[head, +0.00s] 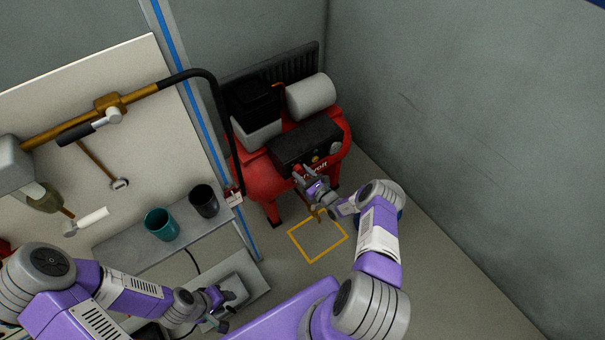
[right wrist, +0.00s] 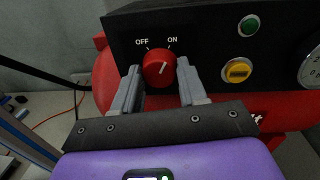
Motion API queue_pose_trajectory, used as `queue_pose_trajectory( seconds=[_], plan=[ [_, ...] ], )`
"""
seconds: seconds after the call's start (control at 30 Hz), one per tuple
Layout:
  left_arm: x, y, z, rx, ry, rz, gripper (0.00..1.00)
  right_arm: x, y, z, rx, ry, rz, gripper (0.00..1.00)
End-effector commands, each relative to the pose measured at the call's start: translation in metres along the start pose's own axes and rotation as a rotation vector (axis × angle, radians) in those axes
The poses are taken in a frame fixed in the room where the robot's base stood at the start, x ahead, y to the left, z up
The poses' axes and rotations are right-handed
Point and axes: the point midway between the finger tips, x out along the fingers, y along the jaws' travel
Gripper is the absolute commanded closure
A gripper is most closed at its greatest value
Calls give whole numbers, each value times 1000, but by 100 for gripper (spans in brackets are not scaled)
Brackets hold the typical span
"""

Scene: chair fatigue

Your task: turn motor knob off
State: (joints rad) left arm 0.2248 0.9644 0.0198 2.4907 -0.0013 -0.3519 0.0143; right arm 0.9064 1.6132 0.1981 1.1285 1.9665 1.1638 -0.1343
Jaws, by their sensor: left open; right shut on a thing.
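The motor knob (right wrist: 159,68) is a round red dial on the black control panel (right wrist: 205,40) of a red compressor (head: 262,182). OFF is printed at its upper left and ON at its upper right. Its small white mark seems to lean toward ON. My right gripper (head: 304,171) is at the panel front, with its two grey fingers on either side of the knob in the right wrist view, shut on it. In the head view the knob is hidden by this gripper. My left gripper (head: 228,301) is open and empty, low over the grey bench.
A green button (right wrist: 249,25), a yellow button (right wrist: 238,70) and a gauge (right wrist: 312,68) sit right of the knob. A teal cup (head: 161,225) and a dark cup (head: 204,201) stand on a shelf at left. A yellow square (head: 318,258) marks clear floor.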

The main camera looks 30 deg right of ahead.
Motion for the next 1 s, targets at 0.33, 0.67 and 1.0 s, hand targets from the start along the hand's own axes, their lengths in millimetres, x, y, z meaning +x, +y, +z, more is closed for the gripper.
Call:
queue_pose_trajectory(
  seconds=[0.33, 0.67, 1.0],
  plan=[
    [-4, 2, 0, 0, 0, 0, 57, 0, 0, 1, -121, 10, 1, 88],
    [-15, 6, 1, 0, 0, 0, 57, -1, 0, 2, -408, 36, 2, 88],
    [-31, 12, 1, 0, 0, 0, 57, 0, 0, 4, -720, 64, 4, 88]
  ],
)
